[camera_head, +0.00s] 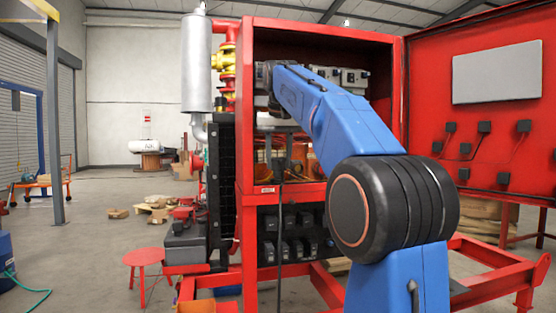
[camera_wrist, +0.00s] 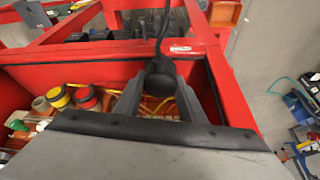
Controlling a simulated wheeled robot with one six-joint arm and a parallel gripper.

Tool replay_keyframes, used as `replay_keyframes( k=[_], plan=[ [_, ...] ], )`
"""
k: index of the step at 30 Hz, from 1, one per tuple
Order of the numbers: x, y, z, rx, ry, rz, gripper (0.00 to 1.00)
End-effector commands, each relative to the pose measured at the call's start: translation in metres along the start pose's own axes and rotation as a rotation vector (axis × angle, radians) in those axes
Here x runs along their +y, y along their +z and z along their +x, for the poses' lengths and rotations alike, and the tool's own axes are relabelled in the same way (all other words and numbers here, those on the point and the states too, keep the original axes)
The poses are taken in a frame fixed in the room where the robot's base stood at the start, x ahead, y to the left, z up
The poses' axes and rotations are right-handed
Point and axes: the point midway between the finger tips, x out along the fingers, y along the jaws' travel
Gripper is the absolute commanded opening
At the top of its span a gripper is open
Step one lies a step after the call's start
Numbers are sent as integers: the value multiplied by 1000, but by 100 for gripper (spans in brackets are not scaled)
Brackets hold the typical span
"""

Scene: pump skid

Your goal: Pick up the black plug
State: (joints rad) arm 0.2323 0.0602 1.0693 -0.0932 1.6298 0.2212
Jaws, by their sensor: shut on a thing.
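The black plug (camera_wrist: 161,80) shows in the wrist view as a dark rounded body, with its cable running up and away from it. The fingers of my gripper (camera_wrist: 159,92) stand on either side of the plug and are shut on it. In the head view the plug (camera_head: 280,164) appears in the cabinet's front opening, with the black cable (camera_head: 280,215) hanging below it. My blue arm hides part of the cabinet's inside.
The red cabinet (camera_head: 246,150) frames the opening, and its edges lie close around the plug. Yellow and red round items (camera_wrist: 72,97) lie inside. The open red door (camera_head: 430,70) is at the right. Black blocks (camera_head: 290,222) sit on the lower shelf.

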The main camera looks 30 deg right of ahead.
Motion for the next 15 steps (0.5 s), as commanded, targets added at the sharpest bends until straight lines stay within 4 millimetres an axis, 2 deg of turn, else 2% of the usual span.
replay_keyframes(
  k=[9, 15],
  plan=[
    [0, 65, -28, 2, -2, -1, 10],
    [0, 94, -40, 1, -1, -2, 10]
  ],
)
